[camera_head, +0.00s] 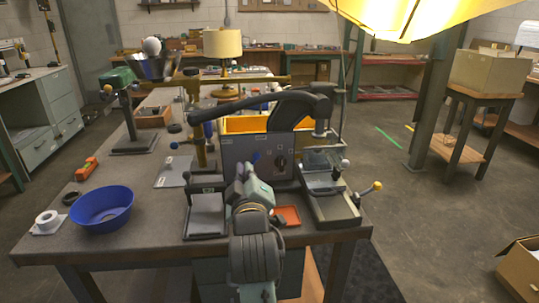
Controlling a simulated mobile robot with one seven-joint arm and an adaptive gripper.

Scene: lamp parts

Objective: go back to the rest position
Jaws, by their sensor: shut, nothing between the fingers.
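My arm reaches up from the bottom centre over the front edge of the workbench (140,180). My gripper (247,168) is at its far end, in front of a grey panel box (285,150) with a dark dial. The gripper is seen from behind and is small in the picture; it is shut and holds nothing. I cannot tell whether its tips touch the panel box. My wrist hides part of the bench between a grey tray (207,215) on the left and a small orange tray (287,215) on the right.
A blue bowl (101,210) and a white ring-shaped part (47,221) lie at the left. A vise-like fixture (330,200) with a yellow knob stands at the right. A black lever (255,100) crosses above the panel box. A lamp (222,45) stands behind.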

